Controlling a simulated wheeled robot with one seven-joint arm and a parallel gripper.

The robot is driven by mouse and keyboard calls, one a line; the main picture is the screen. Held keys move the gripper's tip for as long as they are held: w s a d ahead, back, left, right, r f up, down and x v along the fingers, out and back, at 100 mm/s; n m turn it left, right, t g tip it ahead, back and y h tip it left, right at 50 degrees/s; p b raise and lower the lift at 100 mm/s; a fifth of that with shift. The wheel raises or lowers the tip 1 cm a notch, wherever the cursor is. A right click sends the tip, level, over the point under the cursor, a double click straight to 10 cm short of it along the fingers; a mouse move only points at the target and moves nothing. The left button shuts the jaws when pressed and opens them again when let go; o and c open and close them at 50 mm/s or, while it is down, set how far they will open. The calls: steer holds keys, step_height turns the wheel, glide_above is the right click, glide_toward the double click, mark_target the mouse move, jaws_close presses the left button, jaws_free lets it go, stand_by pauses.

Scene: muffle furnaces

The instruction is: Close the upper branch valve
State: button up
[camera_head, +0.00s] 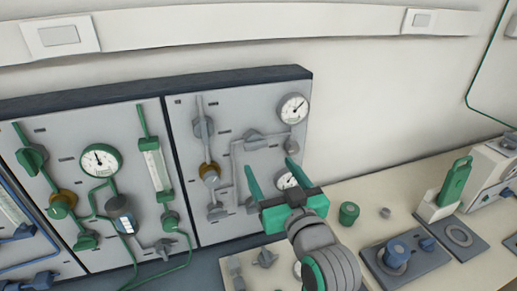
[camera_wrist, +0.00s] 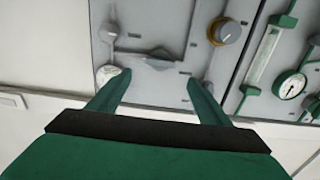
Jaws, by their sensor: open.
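The upper branch valve (camera_head: 252,136) is a grey handle on the upper pipe of the light grey panel, below and left of the top gauge. In the upside-down wrist view, the valve (camera_wrist: 157,60) shows just beyond and between the fingertips, its handle lying roughly along the pipe. My gripper (camera_head: 270,165) is open and empty, with its green fingers pointing at the panel just below the valve in the head view. The fingers also show spread in the wrist view (camera_wrist: 158,82). I see no contact with the valve. A lower grey handle (camera_head: 250,205) is partly hidden by my gripper.
The top gauge (camera_head: 293,107) and lower gauge (camera_head: 286,181) sit close to my gripper. A brass-collared knob (camera_head: 210,172) is on the panel's left pipe. A green-piped panel (camera_head: 95,190) adjoins at left. The bench (camera_head: 375,190) at right carries several devices.

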mark_target(257, 146)
steer(key=x, duration=1)
steer(key=shift+f, duration=0.1)
steer(key=shift+s, duration=0.1)
steer(key=c, duration=1)
steer(key=shift+c, duration=0.2)
